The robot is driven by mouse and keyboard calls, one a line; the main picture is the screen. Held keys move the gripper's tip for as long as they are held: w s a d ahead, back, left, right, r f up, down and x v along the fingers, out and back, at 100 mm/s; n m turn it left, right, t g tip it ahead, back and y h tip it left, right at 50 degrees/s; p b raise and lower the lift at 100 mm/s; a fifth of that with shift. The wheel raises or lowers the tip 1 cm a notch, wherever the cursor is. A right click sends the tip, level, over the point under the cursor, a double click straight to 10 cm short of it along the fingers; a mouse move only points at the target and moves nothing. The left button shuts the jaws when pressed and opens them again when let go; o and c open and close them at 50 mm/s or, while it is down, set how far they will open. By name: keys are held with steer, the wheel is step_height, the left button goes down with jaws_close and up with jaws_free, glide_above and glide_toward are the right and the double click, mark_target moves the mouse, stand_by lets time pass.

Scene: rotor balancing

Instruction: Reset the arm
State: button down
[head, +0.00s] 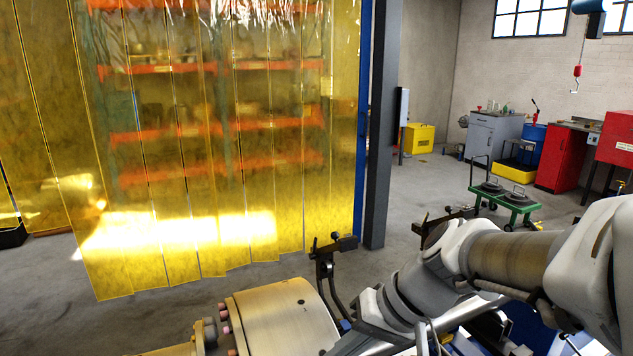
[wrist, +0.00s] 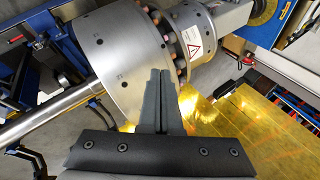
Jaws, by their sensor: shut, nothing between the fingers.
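My arm reaches in from the right of the head view, bent low over the machine. My gripper (wrist: 162,100) shows in the wrist view with its two grey fingers together and nothing between them. Its fingertips appear in front of the large metal rotor drum (wrist: 112,68); I cannot tell whether they touch it. The drum also shows at the bottom of the head view (head: 282,318). In the head view the gripper itself cannot be made out.
A bolted flange with a warning label (wrist: 196,42) joins the drum. A yellow strip curtain (head: 200,150) hangs at the left, beside a dark post (head: 381,130). A green cart (head: 507,200) stands behind my arm. Red cabinets (head: 565,157) line the right. Open floor lies between.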

steer(key=s+d+r+t+h, duration=0.3)
steer(key=s+d+h, duration=0.3)
steer(key=d, duration=0.4)
steer(key=shift+s+d+r+t+h, duration=0.3)
steer(key=shift+s+d+r+t, duration=0.1)
steer(key=shift+s, duration=0.3)
stand_by(1.0)
